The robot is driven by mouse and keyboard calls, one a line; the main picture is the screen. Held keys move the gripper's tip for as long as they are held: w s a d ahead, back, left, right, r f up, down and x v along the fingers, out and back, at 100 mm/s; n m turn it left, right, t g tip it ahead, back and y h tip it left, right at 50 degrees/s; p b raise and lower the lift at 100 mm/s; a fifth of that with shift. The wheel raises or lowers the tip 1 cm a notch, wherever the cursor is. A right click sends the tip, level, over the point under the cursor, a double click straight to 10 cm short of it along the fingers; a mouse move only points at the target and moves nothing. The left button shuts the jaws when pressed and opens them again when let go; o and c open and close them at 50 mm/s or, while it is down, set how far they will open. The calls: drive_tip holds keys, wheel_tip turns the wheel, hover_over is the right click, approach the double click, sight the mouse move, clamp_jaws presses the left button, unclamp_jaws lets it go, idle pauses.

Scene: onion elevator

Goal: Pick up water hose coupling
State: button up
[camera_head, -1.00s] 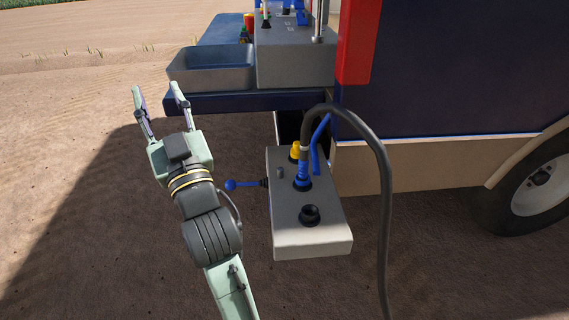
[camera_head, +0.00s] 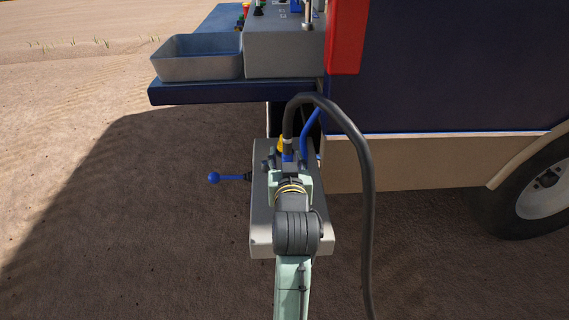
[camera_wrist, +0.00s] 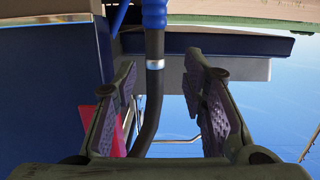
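The water hose coupling is a blue fitting (camera_head: 288,155) on the end of a black hose, standing on a grey box (camera_head: 262,225). In the head view my gripper (camera_head: 289,163) is over the box, in line with the coupling and hiding most of it. In the wrist view my gripper (camera_wrist: 160,70) is open, with its two fingers apart. The blue coupling (camera_wrist: 154,14) shows at the top edge, and the black hose with a silver ring runs down between the fingers in the picture. Contact with either finger does not show.
The black hose (camera_head: 366,190) arches right and hangs to the ground. A yellow fitting (camera_head: 281,145) and a blue-knobbed lever (camera_head: 214,177) are beside the coupling. A blue shelf (camera_head: 200,92) with a grey tray (camera_head: 200,67) is behind. A wheel (camera_head: 540,195) stands right. Bare soil is left.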

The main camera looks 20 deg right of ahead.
sight(288, 144)
drive_tip(key=p+x, duration=0.1)
drive_tip(key=x, duration=0.2)
drive_tip(key=shift+w+d+r, duration=0.15)
drive_tip(key=shift+w+d, duration=0.05)
drive_tip(key=shift+w, duration=0.1)
drive_tip(key=x, duration=0.4)
drive_tip(key=shift+w+d+p, duration=0.1)
drive_tip(key=shift+d+p, duration=0.2)
drive_tip(key=shift+p, duration=0.1)
clamp_jaws()
idle(0.4)
